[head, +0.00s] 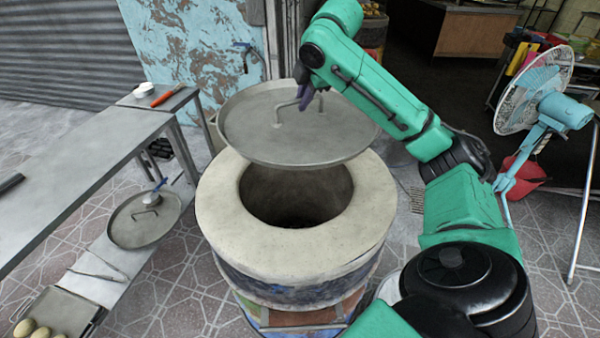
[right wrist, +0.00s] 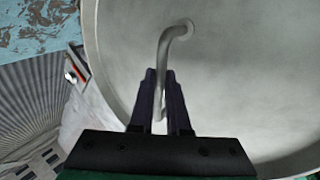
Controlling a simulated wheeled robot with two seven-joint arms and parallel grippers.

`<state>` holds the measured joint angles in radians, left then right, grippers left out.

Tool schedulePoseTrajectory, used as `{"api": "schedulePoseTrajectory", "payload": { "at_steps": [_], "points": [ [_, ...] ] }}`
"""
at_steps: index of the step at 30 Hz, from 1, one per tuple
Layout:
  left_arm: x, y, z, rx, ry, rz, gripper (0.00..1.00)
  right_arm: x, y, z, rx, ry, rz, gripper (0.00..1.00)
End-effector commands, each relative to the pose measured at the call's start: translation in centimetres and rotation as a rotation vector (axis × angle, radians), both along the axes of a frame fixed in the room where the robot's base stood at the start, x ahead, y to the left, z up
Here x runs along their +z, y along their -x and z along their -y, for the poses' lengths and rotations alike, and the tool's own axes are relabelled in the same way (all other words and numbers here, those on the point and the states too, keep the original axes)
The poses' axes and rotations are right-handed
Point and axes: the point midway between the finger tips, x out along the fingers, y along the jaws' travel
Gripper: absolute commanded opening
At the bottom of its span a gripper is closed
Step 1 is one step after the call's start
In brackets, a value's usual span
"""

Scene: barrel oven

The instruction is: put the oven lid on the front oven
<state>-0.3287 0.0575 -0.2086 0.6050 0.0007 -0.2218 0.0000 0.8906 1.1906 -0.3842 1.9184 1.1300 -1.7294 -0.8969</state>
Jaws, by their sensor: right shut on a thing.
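The oven lid (head: 262,135) is a large round grey metal pan-like disc with a raised rim and a bent bar handle (head: 285,106). My right gripper (head: 306,97) is shut on the lid's handle and holds the lid above the far part of the front oven (head: 225,205). The right wrist view shows the two dark fingers (right wrist: 160,105) on either side of the handle, with the lid (right wrist: 240,80) filling the right. The oven is a pale round barrel; its dark round opening shows below and nearer than the lid. My left gripper is out of view.
A second, smaller lid (head: 126,228) lies on a low shelf at the left, beside tongs and a tray (head: 62,312) with dough balls. A grey table (head: 75,150) stands at the left. A blue fan (head: 545,100) and red bucket (head: 524,177) are at the right.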

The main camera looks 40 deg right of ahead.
Motion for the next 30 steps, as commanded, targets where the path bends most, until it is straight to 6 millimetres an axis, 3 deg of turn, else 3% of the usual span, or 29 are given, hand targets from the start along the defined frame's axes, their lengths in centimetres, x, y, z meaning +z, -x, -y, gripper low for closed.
{"api": "schedulePoseTrajectory", "payload": {
  "at_steps": [7,15,25,30],
  "points": [
    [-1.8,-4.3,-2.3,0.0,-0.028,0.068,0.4,-7.1,0.1,0.0,-0.003,0.003,-0.007,0.0],
    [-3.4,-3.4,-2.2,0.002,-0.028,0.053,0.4,-14.6,0.0,-0.1,0.0,0.001,-0.004,0.0],
    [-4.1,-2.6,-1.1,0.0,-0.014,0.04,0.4,-19.3,-0.2,-0.2,0.0,0.0,-0.001,0.0],
    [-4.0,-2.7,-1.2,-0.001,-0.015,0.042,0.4,-19.6,-0.2,-0.2,0.0,0.0,0.002,0.0]
  ]
}}
